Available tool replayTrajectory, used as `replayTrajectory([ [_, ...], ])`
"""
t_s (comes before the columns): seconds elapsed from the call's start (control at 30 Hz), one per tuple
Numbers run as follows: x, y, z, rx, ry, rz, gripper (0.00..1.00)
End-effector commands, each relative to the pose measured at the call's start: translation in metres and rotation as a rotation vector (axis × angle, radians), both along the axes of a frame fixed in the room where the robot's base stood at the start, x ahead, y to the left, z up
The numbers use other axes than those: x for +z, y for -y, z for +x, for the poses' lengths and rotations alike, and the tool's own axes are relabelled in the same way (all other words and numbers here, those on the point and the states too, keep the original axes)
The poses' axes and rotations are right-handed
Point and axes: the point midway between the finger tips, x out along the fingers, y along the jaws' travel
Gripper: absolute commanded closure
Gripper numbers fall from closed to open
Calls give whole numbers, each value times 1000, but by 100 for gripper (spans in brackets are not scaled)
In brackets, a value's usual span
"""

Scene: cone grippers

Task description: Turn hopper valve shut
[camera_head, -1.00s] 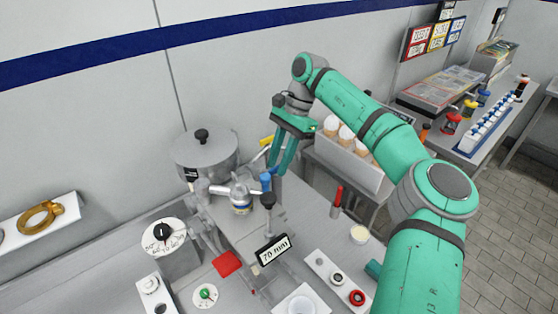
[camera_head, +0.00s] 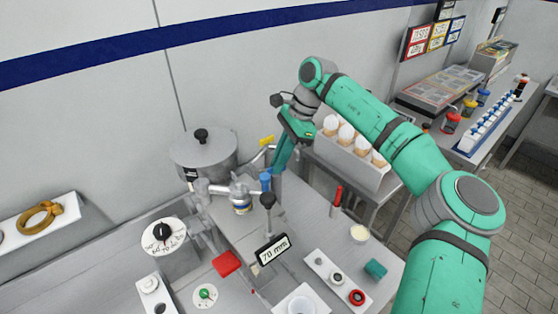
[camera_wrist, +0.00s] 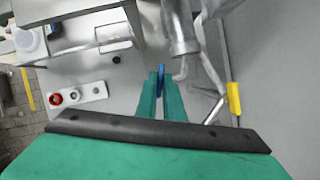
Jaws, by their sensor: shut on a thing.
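The hopper, a grey lidded pot (camera_head: 203,160), stands against the wall with a metal pipe and fittings at its lower right. A blue handle (camera_head: 266,181) sits near the end of that pipework. My gripper (camera_head: 276,170) comes down to it from the upper right. In the wrist view the two green fingers (camera_wrist: 160,88) are closed on the blue handle (camera_wrist: 162,72), which shows as a thin edge between the tips. The metal pipe (camera_wrist: 180,35) is just beyond and to the right. The handle's stem is hidden.
A yellow-gripped lever (camera_head: 267,141) is behind the fingers, and shows right of them in the wrist view (camera_wrist: 234,98). A black-knobbed post with a "70 mm" sign (camera_head: 273,249) stands in front. A box of white-topped cones (camera_head: 345,165) is right of my gripper.

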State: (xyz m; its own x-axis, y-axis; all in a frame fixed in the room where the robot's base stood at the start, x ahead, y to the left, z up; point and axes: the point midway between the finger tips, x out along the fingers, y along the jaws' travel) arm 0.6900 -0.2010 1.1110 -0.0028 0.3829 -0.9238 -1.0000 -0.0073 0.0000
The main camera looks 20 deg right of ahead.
Motion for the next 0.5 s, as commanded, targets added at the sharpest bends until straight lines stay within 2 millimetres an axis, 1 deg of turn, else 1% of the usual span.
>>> replayTrajectory([
  [0.5, 1, -1, -4, -487, 3, 0, 100],
])
